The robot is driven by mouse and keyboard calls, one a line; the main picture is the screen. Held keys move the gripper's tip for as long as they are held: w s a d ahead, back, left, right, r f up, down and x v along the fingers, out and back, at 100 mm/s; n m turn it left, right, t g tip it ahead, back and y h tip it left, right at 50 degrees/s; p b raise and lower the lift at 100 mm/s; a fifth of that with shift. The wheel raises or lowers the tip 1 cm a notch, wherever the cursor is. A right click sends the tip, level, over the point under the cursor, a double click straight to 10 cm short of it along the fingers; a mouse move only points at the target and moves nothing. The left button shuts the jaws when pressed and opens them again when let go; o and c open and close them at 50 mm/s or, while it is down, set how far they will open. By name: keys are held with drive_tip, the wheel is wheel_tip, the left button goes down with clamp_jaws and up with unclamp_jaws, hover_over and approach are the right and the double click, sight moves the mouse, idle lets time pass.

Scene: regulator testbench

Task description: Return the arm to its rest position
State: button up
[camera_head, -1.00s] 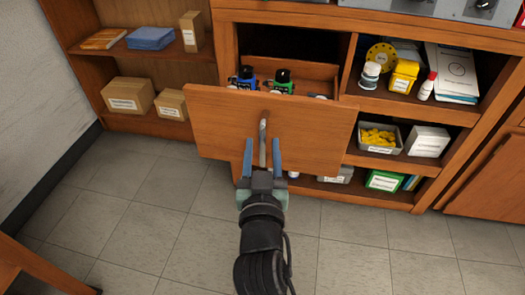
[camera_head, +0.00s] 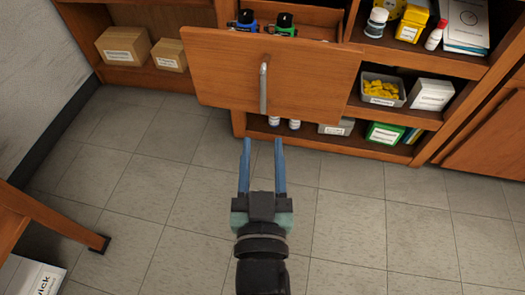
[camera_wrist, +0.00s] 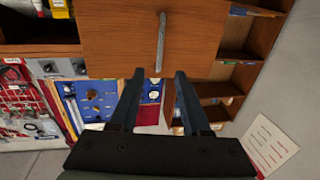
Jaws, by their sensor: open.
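My gripper (camera_head: 262,150) is open and empty, with two blue fingers apart. In the head view it is over the grey tiled floor, in front of and clear of the drawer. The wooden drawer (camera_head: 215,75) stands pulled out of the cabinet, and its metal bar handle (camera_head: 263,88) is above the fingertips in the picture. In the wrist view the fingers (camera_wrist: 155,85) point toward the drawer front (camera_wrist: 115,35), with the handle (camera_wrist: 161,42) beyond and between them. Nothing is between the fingers.
Blue and green-topped bottles (camera_head: 284,24) are in the drawer. Shelves at right hold a tray of yellow parts (camera_head: 383,88) and boxes. Cardboard boxes (camera_head: 123,46) sit on the left shelf. A wooden table leg (camera_head: 98,243) stands at lower left. The floor (camera_head: 350,220) around my gripper is clear.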

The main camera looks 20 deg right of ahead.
drive_tip(key=shift+s, duration=0.15)
idle(0.4)
drive_tip(key=w+a+r+t, duration=0.2)
drive_tip(key=w+r, duration=0.1)
drive_tip(key=r, duration=0.7)
drive_tip(key=w+a+r+t, duration=0.2)
drive_tip(key=w+r+t, duration=0.1)
drive_tip(key=r, duration=0.7)
drive_tip(key=s+a+r+n+t+y+p, duration=0.1)
drive_tip(key=s+a+r+n+t+y, duration=0.2)
drive_tip(key=r, duration=0.9)
drive_tip(key=s+a+r+n+t+y, duration=0.1)
drive_tip(key=s+a+r+t+y, duration=0.25)
drive_tip(key=r, duration=0.75)
wheel_tip(320, 180, up, 38)
drive_tip(key=w+p, duration=0.1)
drive_tip(key=p, duration=3.7)
drive_tip(key=shift+a+n+g, duration=0.25)
drive_tip(key=shift+n+g, duration=0.05)
drive_tip(key=shift+g, duration=0.05)
